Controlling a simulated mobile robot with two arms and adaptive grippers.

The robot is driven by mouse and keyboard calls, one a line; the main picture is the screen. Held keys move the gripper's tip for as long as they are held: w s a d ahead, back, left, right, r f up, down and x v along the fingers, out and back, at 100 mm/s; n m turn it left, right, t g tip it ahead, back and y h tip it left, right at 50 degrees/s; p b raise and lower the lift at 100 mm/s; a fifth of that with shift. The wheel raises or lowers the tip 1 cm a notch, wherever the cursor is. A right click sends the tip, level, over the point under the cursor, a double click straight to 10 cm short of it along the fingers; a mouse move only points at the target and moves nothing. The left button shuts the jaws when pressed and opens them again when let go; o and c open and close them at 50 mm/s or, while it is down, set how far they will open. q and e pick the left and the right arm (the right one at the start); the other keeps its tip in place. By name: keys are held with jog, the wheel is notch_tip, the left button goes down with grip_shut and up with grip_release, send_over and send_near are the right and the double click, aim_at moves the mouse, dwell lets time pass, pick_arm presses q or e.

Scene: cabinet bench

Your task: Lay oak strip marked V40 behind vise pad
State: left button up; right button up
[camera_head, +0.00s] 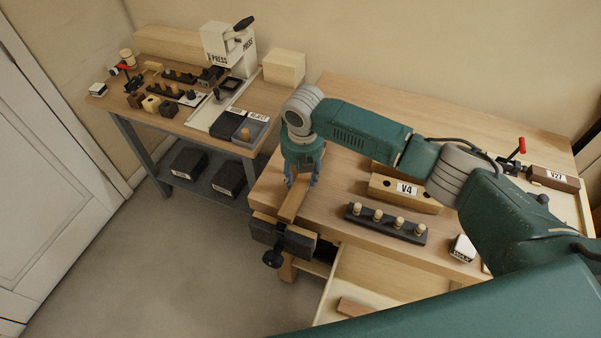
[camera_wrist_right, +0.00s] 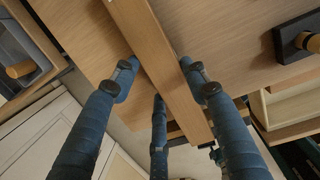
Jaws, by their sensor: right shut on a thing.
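A plain wooden strip (camera_head: 293,205) is in my right gripper (camera_head: 302,178), at the left front corner of the near bench, just behind the vise. The strip (camera_wrist_right: 150,50) runs between the blue fingers of my right gripper (camera_wrist_right: 160,82) in the wrist view. No marking can be read on it. The vise (camera_head: 283,238) has a dark front jaw, a wooden pad and a black screw handle, and is fixed to the bench's front edge. The strip's near end is close to the vise pad; I cannot tell whether they touch. My left gripper is not in view.
A wooden block marked V4 (camera_head: 405,190) and a dark rack with several pegs (camera_head: 386,222) stand right of the gripper. An open drawer (camera_head: 380,275) juts out below. A second bench (camera_head: 150,105) with a press stands at the back left.

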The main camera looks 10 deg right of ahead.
jog(key=shift+f, duration=0.2)
jog(key=o, duration=1.6)
jog(key=r+p, duration=0.4)
jog(key=p, duration=0.1)
jog(key=s+r+p, duration=0.1)
jog(key=r+p, duration=0.1)
jog(key=r, duration=0.1)
jog(key=shift+p, duration=0.4)
